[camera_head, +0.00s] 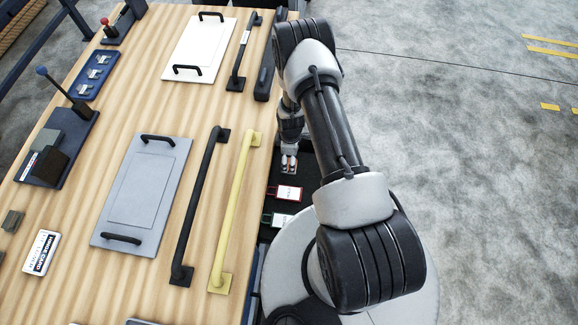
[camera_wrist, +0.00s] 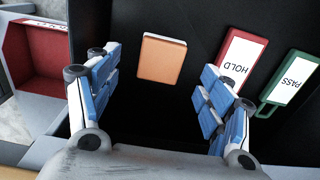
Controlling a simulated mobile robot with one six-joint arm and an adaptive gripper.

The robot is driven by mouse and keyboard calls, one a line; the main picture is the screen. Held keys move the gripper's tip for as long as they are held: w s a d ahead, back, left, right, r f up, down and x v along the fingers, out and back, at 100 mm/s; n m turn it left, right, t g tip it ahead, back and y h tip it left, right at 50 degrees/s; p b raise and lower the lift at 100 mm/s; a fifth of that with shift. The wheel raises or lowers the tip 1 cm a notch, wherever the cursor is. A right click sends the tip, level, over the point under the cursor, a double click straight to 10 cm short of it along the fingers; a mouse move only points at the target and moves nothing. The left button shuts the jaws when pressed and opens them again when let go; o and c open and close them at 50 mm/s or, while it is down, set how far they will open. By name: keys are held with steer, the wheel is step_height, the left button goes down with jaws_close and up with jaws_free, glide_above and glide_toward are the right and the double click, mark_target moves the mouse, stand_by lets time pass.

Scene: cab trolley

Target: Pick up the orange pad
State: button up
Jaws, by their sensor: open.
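The orange pad (camera_wrist: 162,58) lies in a dark tray (camera_wrist: 150,112) in the wrist view, flat-looking, with a pale edge along its top. My gripper (camera_wrist: 161,78) is open, with one blue-padded finger left of the pad and one to its right. The pad shows between and beyond the fingertips, and nothing is held. In the head view my gripper (camera_head: 289,152) points down over the dark tray beside the table's right edge. A small patch of orange shows at its fingers there, too small to make out clearly.
A red HOLD tag (camera_wrist: 241,62) lies close right of the pad, partly behind the right finger. A green PASS tag (camera_wrist: 288,82) lies further right. A red bin (camera_wrist: 38,52) is at the left. The wooden table (camera_head: 205,105) holds handles and panels.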

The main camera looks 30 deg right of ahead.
step_height(320, 180, down, 5)
steer(key=shift+b, duration=0.7)
steer(key=shift+c, duration=0.3)
steer(key=c, duration=1.2)
step_height(320, 180, up, 20)
steer(key=p, duration=0.4)
steer(key=s+a+r+m+b, duration=0.1)
steer(key=a+r+m, duration=0.3)
steer(key=r, duration=0.4)
steer(key=s+a+r+m+b, duration=0.1)
steer(key=a+r+m+b, duration=0.2)
steer(key=a+r+m, duration=0.2)
step_height(320, 180, up, 4)
steer(key=shift+a+r+m, duration=0.2)
steer(key=shift+a+m, duration=0.1)
steer(key=shift+m, duration=0.8)
